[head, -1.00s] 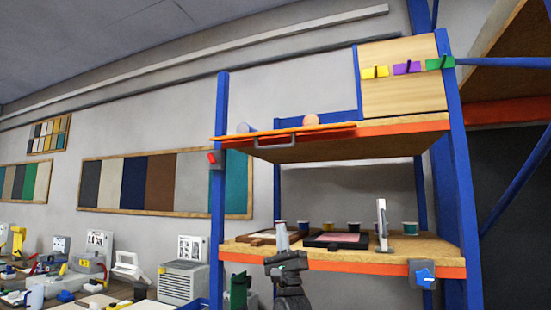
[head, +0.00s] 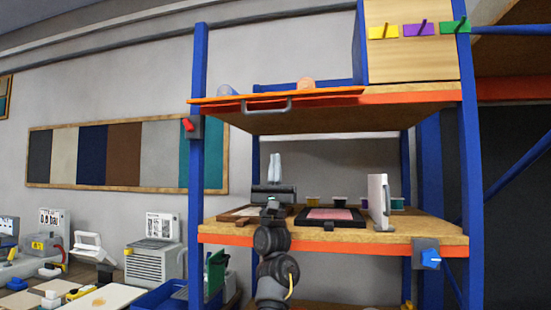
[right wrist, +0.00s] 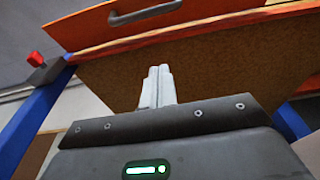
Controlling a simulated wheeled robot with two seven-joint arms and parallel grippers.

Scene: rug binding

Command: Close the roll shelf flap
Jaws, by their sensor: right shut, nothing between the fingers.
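The roll shelf flap (head: 330,96) is an orange panel at the front left of the blue rack's upper shelf. It lies nearly flat, seen almost edge-on, with a grey bar handle (head: 266,107) on its front. The flap also shows at the top of the right wrist view (right wrist: 215,22), with its handle (right wrist: 145,13). My right gripper (head: 274,167) is shut and empty, fingers pointing up. It is below the flap and handle, apart from them, in front of the gap between the two shelves. Its fingertips show in the right wrist view (right wrist: 157,72). My left gripper is not in view.
Two roll ends (head: 305,84) show behind the flap. The lower shelf (head: 440,228) holds a dark tray, a white upright piece (head: 378,202) and several cups. A red switch (head: 189,125) sits on the left blue post, a blue knob (head: 430,259) at lower right.

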